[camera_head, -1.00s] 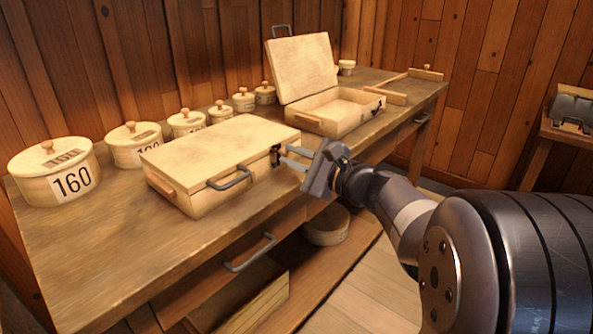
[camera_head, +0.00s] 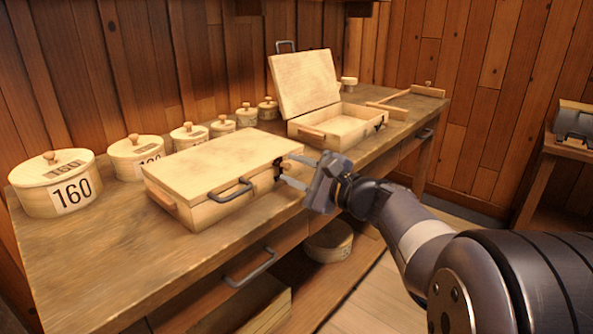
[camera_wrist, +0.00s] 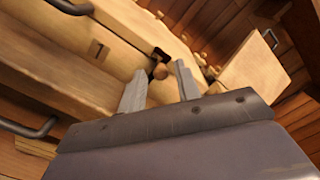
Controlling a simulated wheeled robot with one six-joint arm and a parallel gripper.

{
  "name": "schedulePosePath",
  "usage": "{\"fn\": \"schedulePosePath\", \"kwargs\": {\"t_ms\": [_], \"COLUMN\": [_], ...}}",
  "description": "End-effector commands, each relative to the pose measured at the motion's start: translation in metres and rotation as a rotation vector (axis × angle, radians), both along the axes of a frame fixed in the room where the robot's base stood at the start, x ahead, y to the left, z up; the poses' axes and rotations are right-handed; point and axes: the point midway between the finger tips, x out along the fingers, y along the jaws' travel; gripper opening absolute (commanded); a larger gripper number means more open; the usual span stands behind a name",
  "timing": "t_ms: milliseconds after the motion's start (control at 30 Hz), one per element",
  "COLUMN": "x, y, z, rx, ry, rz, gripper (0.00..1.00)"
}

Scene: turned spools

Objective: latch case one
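Case one (camera_head: 225,165) is the closed pale wooden case with a dark handle on the bench. A "1" shows on its side in the wrist view (camera_wrist: 97,50). Its lid lies flat. At its right end is a dark metal latch (camera_head: 279,171) with a small wooden knob, clearer in the wrist view (camera_wrist: 160,71). My gripper (camera_head: 288,169) is open right beside the latch. In the wrist view its two fingers (camera_wrist: 160,88) are apart, with the knob showing just beyond and between the tips. I cannot tell whether a finger touches it.
A second case (camera_head: 335,124) stands open behind, its lid tilted up. Several round lidded boxes, the largest marked 160 (camera_head: 57,186), line the back of the bench (camera_head: 110,255). A drawer handle (camera_head: 250,268) juts from the front. A side table stands far right.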

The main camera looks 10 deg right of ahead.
Motion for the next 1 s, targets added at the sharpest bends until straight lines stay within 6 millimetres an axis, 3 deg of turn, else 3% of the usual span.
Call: {"fn": "schedulePosePath", "kwargs": {"t_ms": [433, 1000], "x": [-0.007, -0.077], "y": [-0.007, -0.059], "z": [0.001, 0.001], "rx": [0.0, 0.0], "ry": [0.001, 0.0], "rz": [-0.004, -0.004], "gripper": [0.37, 0.37]}}
